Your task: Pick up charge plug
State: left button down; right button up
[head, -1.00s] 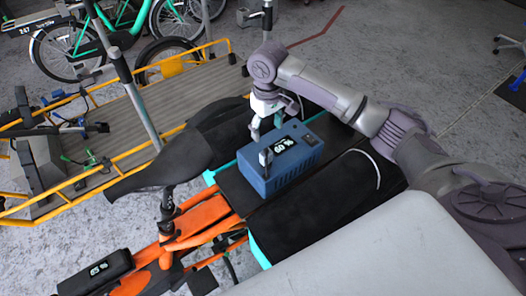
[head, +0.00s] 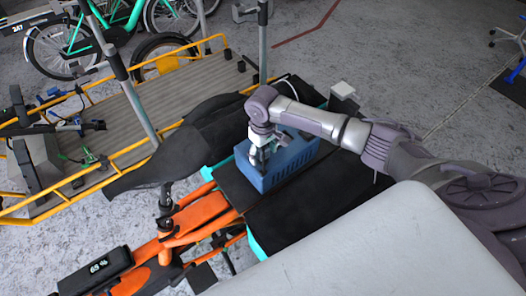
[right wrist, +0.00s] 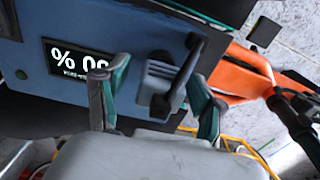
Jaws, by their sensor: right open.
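The charge plug (right wrist: 165,84), a grey piece with a dark cable-like end, sits at the edge of the blue charger box (right wrist: 130,25) in the right wrist view. The blue box also shows in the head view (head: 290,166), on a black surface of the cargo bike. My right gripper (right wrist: 157,72) is open, with one finger on each side of the plug. In the head view my right gripper (head: 262,158) is over the left part of the box and hides the plug. My left gripper is not in view.
The black bike saddle (head: 165,165) is left of the box. A yellow-railed cargo deck (head: 150,100) stands behind.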

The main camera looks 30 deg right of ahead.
jog(key=c, duration=1.2)
jog(key=shift+c, duration=0.3)
jog(key=shift+r, duration=0.15)
